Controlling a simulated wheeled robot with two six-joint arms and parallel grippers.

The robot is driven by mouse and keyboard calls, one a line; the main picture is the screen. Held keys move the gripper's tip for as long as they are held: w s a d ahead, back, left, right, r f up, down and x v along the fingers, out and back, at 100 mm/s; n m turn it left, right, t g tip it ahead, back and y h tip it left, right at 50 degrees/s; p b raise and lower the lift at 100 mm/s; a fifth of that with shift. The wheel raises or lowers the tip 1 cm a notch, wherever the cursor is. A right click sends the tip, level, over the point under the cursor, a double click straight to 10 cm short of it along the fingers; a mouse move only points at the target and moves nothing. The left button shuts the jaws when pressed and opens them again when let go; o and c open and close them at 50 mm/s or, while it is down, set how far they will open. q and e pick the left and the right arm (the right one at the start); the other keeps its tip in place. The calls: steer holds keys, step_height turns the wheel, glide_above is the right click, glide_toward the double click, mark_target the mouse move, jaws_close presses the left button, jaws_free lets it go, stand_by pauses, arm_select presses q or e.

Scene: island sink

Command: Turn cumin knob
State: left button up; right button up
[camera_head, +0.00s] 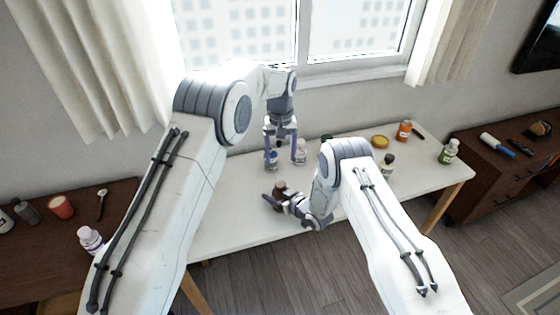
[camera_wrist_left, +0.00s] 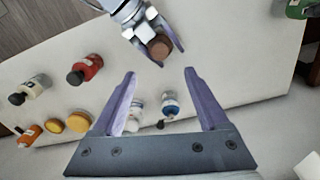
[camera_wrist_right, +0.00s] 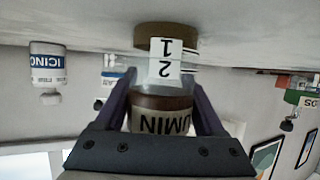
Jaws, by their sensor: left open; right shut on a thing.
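The cumin jar (camera_head: 280,187) is clear with brown contents, and part of its label, "UMIN", shows in the right wrist view (camera_wrist_right: 160,122). There its brown knob (camera_wrist_right: 166,38) is at the end toward the table, beside a white tag with "1" and "2". My right gripper (camera_wrist_right: 163,88) is shut around the jar, one finger on each side. Whether the jar touches the table cannot be told. My left gripper (camera_head: 283,152) is open and empty above the table. The left wrist view shows the jar's brown round top (camera_wrist_left: 160,47) just beyond its spread fingertips (camera_wrist_left: 160,74).
The white table (camera_head: 240,212) holds several bottles, including a blue-lidded one (camera_wrist_left: 170,102) by my left fingers, an orange one (camera_head: 404,130) and a green one (camera_head: 448,150). A window stands behind. Dark wooden cabinets flank the table; the front left tabletop is clear.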

mark_target(281, 184)
arm_select(q)
step_height(281, 184, down, 12)
steer(key=n, duration=0.3)
stand_by(0.4)
steer(key=c, duration=1.2)
jaws_close()
